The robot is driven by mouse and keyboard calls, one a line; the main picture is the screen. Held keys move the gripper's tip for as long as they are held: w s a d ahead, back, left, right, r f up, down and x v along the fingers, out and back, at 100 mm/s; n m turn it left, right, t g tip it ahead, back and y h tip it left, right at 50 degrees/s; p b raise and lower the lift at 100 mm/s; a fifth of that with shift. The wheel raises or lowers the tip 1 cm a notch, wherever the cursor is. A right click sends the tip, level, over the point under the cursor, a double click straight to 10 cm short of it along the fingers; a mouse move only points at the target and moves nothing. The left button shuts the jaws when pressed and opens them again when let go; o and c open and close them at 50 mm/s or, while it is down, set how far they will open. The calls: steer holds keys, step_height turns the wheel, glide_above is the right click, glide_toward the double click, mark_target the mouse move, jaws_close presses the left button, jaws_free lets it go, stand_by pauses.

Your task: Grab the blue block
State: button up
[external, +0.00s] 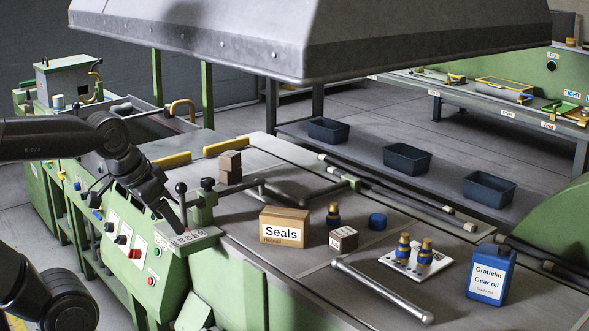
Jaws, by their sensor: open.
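A small blue piece (377,221) sits on the grey worktop, behind the white plate and right of the small bottle. It looks round and squat rather than square; no plainly square blue block shows. A larger blue gear oil can (489,275) stands upright at the right of the worktop. My gripper (140,207) is at the left, over the green control panel, its fingers spread and nothing seen between them. It is well to the left of the blue piece and apart from it.
A white plate (408,263) carries two bottles. A metal bar (380,290) lies in front. Knobbed levers (203,195) rise near my gripper. A grey hood (310,45) hangs above.

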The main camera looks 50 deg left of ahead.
steer(key=shift+o, duration=0.8)
steer(key=shift+w, duration=0.1)
steer(key=w+d+n+g+h, duration=0.1)
steer(key=w+d, duration=0.3)
steer(key=w, duration=0.3)
steer(key=w+d+n+g, duration=0.1)
steer(key=w+d+g, duration=0.1)
steer(key=w+d, duration=0.45)
steer(key=w+d+f+n+g+h, duration=0.1)
steer(key=w+d+f, duration=0.3)
steer(key=w, duration=0.3)
steer(key=w+d+f+g+h, duration=0.1)
steer(key=w+d+f+g, duration=0.15)
steer(key=w+d, duration=0.35)
steer(key=m+t+y, duration=0.2)
steer(key=t+y, duration=0.1)
steer(key=t, duration=0.3)
glide_toward(376, 217)
steer(key=shift+g, duration=0.35)
steer(key=x, duration=0.4)
steer(key=shift+a+f, duration=0.1)
steer(key=shift+f, duration=0.25)
steer(key=shift+w+x, duration=0.2)
steer(key=shift+x, duration=1.15)
steer(key=shift+w+x, duration=0.2)
steer(key=shift+x, duration=1.1)
steer(key=shift+r, duration=0.15)
